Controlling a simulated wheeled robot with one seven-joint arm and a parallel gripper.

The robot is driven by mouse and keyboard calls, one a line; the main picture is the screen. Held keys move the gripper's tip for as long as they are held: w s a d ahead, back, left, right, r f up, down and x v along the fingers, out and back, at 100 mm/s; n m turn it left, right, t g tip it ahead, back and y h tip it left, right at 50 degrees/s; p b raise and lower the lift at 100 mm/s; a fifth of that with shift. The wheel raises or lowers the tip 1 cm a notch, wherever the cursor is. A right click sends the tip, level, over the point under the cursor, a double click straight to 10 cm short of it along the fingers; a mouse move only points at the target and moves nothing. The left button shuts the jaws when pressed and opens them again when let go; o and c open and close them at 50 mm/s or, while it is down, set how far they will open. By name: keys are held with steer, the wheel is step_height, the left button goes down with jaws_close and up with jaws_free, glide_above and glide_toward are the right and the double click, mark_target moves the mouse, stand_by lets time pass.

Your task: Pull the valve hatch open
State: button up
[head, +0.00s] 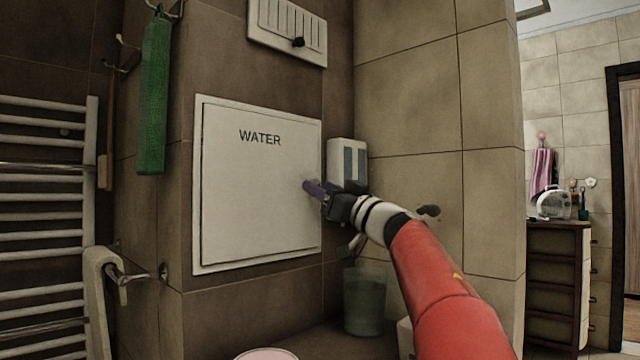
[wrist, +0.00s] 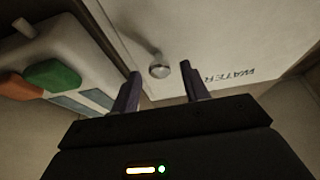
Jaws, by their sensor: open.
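The valve hatch (head: 258,200) is a white square panel marked WATER, set in a brown tiled wall and lying flush in its frame. In the wrist view the hatch (wrist: 225,45) fills the upper right, with its lettering upside down. A small round metal knob (wrist: 159,71) stands on it, near the hatch edge. My gripper (wrist: 158,88) is open, with its two purple fingers on either side of the knob in the picture; I cannot tell if they touch it. In the head view my gripper (head: 312,188) is at the hatch's right edge and hides the knob.
A white dispenser (head: 347,163) hangs on the wall right beside my gripper. A vent panel (head: 288,30) is above the hatch. A green cloth (head: 154,95) and a towel rail (head: 45,220) are at the left. A greenish bin (head: 364,300) stands below my arm.

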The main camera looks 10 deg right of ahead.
steer(key=shift+w+a+r, duration=0.25)
steer(key=shift+w+a, duration=0.1)
steer(key=shift+w, duration=0.1)
jaws_close()
